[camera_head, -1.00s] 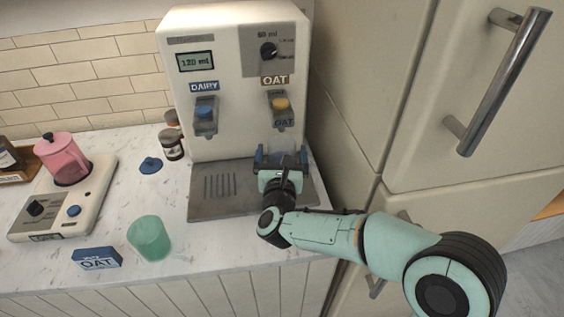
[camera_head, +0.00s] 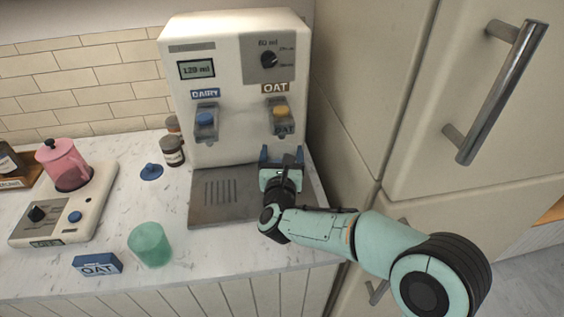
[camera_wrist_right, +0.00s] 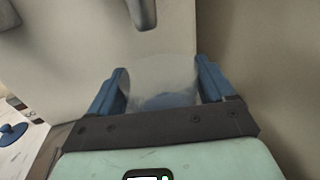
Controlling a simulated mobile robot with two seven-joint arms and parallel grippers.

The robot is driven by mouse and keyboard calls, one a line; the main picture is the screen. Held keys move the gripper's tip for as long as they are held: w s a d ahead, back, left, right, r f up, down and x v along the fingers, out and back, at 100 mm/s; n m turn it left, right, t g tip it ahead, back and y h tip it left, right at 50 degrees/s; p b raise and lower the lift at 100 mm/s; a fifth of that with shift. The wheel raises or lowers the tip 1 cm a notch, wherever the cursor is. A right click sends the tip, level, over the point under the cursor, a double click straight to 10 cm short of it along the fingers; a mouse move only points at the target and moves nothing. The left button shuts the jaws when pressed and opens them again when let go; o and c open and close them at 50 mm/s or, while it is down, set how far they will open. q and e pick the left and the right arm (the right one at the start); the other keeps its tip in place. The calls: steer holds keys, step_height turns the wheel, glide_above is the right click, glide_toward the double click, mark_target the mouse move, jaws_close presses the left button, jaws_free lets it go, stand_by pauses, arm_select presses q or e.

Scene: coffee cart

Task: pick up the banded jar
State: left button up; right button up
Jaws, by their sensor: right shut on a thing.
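My right gripper (camera_head: 283,155) is under the OAT spout of the drink machine, above the right part of its drip tray. In the right wrist view, its two blue fingers (camera_wrist_right: 160,85) are shut on a clear, see-through jar (camera_wrist_right: 158,75) that stands between them. A bluish patch shows in or through its lower part. I cannot make out a band on it. In the head view the jar is very hard to see. My left gripper is not in view.
The drink machine (camera_head: 235,60) stands behind the gripper, its drip tray (camera_head: 225,205) below. The fridge (camera_head: 365,110) is close on the right. A green cup (camera_head: 149,244), blue OAT box (camera_head: 97,264), blue lid (camera_head: 151,171) and small dark jar (camera_head: 173,151) stand to the left.

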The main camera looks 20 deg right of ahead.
steer(key=shift+r, duration=0.55)
steer(key=r, duration=0.2)
steer(key=shift+s+a+r, duration=0.15)
steer(key=shift+s+r, duration=0.05)
steer(key=shift+r, duration=0.2)
arm_select(q)
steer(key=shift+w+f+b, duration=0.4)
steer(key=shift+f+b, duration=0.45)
steer(key=shift+b, duration=0.2)
arm_select(e)
steer(key=v, duration=1.7)
steer(key=shift+s, duration=0.25)
